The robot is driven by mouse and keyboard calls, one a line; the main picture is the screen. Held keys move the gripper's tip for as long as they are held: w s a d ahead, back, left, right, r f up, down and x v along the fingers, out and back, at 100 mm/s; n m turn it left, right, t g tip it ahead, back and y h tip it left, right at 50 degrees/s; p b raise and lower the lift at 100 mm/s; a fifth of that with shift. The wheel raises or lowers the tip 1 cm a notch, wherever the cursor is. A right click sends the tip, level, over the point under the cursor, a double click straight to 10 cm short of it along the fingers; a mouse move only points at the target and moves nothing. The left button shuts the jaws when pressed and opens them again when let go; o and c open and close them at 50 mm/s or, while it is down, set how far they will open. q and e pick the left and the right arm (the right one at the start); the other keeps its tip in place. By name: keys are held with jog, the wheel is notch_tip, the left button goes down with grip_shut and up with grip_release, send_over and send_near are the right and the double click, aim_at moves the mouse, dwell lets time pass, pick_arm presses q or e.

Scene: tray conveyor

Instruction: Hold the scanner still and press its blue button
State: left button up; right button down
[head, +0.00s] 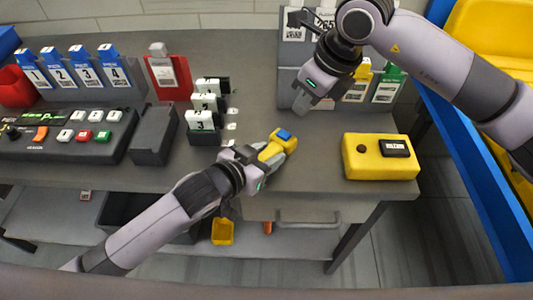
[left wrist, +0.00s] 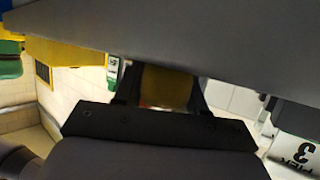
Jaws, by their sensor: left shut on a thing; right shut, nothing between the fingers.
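The yellow scanner (head: 278,147) is held over the front part of the grey table. Its blue button (head: 285,135) faces up at the far end. My left gripper (head: 262,161) is shut on the scanner's near end. In the left wrist view a dark yellow patch of the scanner (left wrist: 165,88) shows between the fingers; the button is hidden there. My right gripper (head: 303,103) is shut and empty, pointing down, behind and slightly right of the button and apart from it.
A yellow box (head: 360,168) with a black button and dark label sits to the right. White numbered cards (head: 202,121) stand in a dark rack to the left. A control panel (head: 70,133) and blue numbered holders (head: 85,70) are further left. A grey rack with labels stands behind my right gripper.

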aim_at(288, 134)
dwell(0.5)
jog(key=m+y, duration=0.1)
jog(key=m, duration=0.1)
jog(key=w+a+r+m+t+y, duration=0.1)
jog(key=m+y, duration=0.1)
jog(key=w+a+r+m+y, duration=0.1)
jog(key=m+y, duration=0.1)
jog(key=shift+w+a+m, duration=0.15)
jog(key=shift+m, duration=0.15)
jog(key=shift+f, duration=4.45)
jog(key=shift+f, duration=0.4)
